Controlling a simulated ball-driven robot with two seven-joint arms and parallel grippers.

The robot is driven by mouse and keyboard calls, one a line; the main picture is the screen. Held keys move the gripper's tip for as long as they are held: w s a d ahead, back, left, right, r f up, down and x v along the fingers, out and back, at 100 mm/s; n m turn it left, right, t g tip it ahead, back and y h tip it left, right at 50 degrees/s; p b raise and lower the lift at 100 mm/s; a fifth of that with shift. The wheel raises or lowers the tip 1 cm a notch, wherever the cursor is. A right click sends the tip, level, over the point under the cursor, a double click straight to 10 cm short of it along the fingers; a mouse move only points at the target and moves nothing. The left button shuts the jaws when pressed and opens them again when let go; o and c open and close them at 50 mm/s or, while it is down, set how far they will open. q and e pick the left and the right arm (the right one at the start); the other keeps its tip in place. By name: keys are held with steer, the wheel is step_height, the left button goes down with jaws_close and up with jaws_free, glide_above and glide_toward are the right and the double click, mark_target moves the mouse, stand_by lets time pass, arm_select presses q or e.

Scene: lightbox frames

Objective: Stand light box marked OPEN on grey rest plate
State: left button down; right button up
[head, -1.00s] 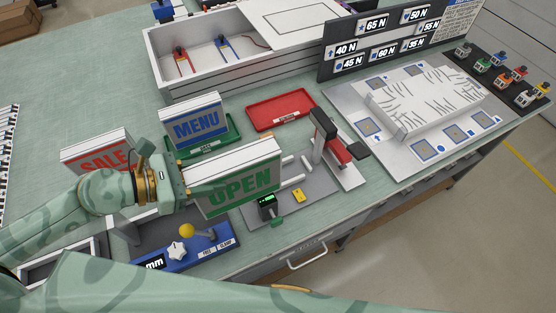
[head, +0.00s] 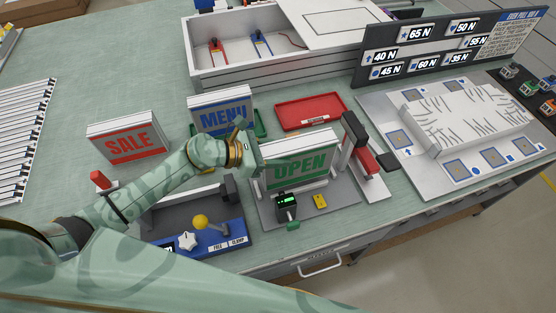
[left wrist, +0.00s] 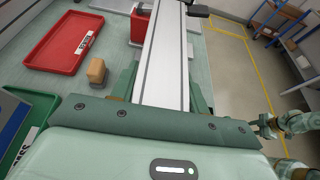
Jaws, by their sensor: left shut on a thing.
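My left gripper (head: 247,157) is shut on the white light box with green OPEN lettering (head: 300,172). In the head view the box is upright above or on the grey plate (head: 345,194); I cannot tell whether its bottom edge touches. In the left wrist view the box's white top edge (left wrist: 165,60) runs away from the jaws. A small dark device with a green readout (head: 287,203) stands in front of the box and hides part of its lower edge. What seems to be my right gripper (left wrist: 264,127) shows small at the right of the left wrist view, its jaws unclear.
A red and black press-like stand (head: 362,150) is close to the box's right end. A yellow block (head: 320,201) lies on the plate. The MENU box (head: 222,110), SALE box (head: 130,143), red tray (head: 311,111) and blue clamp fixture (head: 205,238) stand around.

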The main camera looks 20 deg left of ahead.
arm_select(q)
steer(key=shift+w+d+f+b, duration=0.1)
steer(key=shift+f+b, duration=0.05)
steer(key=shift+f, duration=0.7)
steer(key=shift+w+f+b, duration=0.1)
steer(key=shift+f+b, duration=0.05)
steer(key=shift+f, duration=0.75)
steer(key=c, duration=0.7)
jaws_free()
steer(key=shift+b+v, duration=0.4)
steer(key=shift+v, duration=5.7)
